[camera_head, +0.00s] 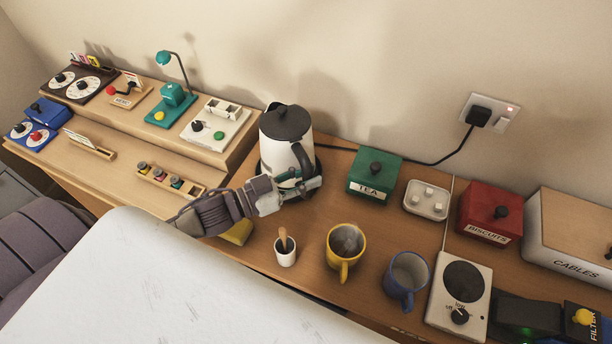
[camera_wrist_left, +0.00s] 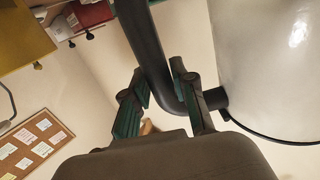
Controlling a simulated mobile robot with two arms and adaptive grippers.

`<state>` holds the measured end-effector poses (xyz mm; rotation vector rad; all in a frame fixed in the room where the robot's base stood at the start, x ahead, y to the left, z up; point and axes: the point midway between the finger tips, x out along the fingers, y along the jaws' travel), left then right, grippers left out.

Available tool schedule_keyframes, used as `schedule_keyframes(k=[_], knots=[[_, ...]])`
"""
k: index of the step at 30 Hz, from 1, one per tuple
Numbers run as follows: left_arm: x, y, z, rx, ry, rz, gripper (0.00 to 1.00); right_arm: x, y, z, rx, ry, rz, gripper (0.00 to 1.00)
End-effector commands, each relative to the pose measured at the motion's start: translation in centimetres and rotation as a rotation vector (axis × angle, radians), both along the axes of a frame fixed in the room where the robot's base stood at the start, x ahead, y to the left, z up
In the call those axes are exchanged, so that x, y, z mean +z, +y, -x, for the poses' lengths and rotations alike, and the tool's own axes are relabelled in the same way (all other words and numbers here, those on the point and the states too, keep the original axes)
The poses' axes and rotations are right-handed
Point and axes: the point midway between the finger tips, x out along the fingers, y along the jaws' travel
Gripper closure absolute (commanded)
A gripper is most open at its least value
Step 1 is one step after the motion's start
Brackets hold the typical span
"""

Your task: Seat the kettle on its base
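The kettle (camera_head: 275,147), white with a black lid and black handle, stands upright on the wooden desk near the wall. A dark rim of the kettle base (camera_head: 261,169) shows at its foot; the seam between them is mostly hidden by my gripper. My left gripper (camera_head: 314,184) is at the handle side of the kettle. In the left wrist view the black handle (camera_wrist_left: 148,42) runs between the two fingers (camera_wrist_left: 163,92), which close on it from both sides. The white kettle body (camera_wrist_left: 265,60) is just right of them. My right gripper is not in view.
Right of the kettle stand a green tea box (camera_head: 373,185), a white tray (camera_head: 413,202) and a red biscuits box (camera_head: 476,229). In front are a white cup (camera_head: 286,256), a yellow mug (camera_head: 335,258) and a blue mug (camera_head: 390,290). A black cord (camera_head: 430,163) runs to the wall socket.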

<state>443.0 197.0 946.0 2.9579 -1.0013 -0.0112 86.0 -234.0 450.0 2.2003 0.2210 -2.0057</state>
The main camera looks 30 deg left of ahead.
Motion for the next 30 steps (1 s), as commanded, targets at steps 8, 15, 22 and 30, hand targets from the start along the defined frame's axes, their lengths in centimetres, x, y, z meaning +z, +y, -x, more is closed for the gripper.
schedule_keyframes(k=[8, 15, 22, 30], knots=[[-0.6, 0.0, 0.2, 0.003, 0.019, 0.003, 0.66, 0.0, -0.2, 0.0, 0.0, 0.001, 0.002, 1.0], [-0.3, 0.8, 1.2, 0.003, 0.016, 0.001, 0.66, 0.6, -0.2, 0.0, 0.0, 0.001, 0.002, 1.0], [-0.2, 2.0, 2.6, 0.003, 0.015, 0.001, 0.66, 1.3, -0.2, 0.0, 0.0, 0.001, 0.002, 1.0], [-0.2, 3.2, 4.3, 0.002, 0.013, 0.001, 0.66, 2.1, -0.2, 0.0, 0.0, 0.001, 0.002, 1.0]])
